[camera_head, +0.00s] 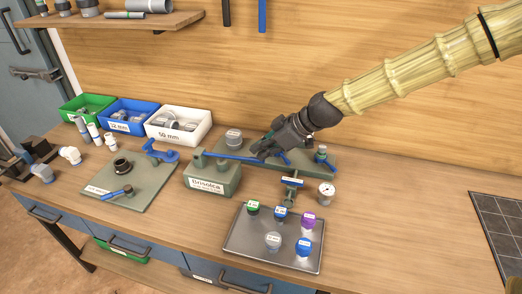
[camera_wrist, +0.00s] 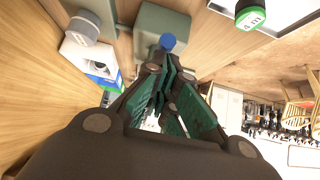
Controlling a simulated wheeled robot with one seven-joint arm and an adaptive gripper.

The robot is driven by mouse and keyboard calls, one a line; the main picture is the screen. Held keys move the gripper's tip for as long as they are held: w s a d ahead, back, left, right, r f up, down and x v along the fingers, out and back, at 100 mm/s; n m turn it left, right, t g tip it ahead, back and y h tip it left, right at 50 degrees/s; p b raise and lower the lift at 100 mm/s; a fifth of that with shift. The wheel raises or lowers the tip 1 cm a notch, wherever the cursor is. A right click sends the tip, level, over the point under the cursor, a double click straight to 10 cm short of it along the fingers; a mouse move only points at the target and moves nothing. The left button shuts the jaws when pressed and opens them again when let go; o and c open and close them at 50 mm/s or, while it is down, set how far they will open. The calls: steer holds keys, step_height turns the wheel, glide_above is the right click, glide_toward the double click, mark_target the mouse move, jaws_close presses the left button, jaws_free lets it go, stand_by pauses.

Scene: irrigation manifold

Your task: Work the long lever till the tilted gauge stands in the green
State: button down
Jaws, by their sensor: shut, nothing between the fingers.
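A long blue lever (camera_head: 228,157) runs from a grey-green block labelled Brisolca (camera_head: 211,182) to the right, passing behind or under my gripper. My gripper (camera_head: 262,152) is at the lever in the head view; I cannot tell whether it touches it. In the wrist view my gripper (camera_wrist: 170,68) is shut with its green-padded fingers together and nothing between them. A round blue end (camera_wrist: 168,41) shows just past the fingertips, in front of a grey-green block (camera_wrist: 155,20). A small round white-faced gauge (camera_head: 326,189) stands tilted right of the manifold; its needle and green zone are too small to read.
A metal tray (camera_head: 235,245) with several coloured caps lies in front. A green board (camera_head: 105,195) with fittings lies left. Green, blue and white bins (camera_head: 205,127) stand behind.

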steer(key=shift+s+d+r+b, duration=0.1)
steer(key=shift+d+r+b, duration=0.25)
steer(key=shift+r, duration=0.2)
steer(key=b+v, duration=0.2)
steer(key=v, duration=0.7)
steer(key=shift+d, duration=0.15)
stand_by(0.3)
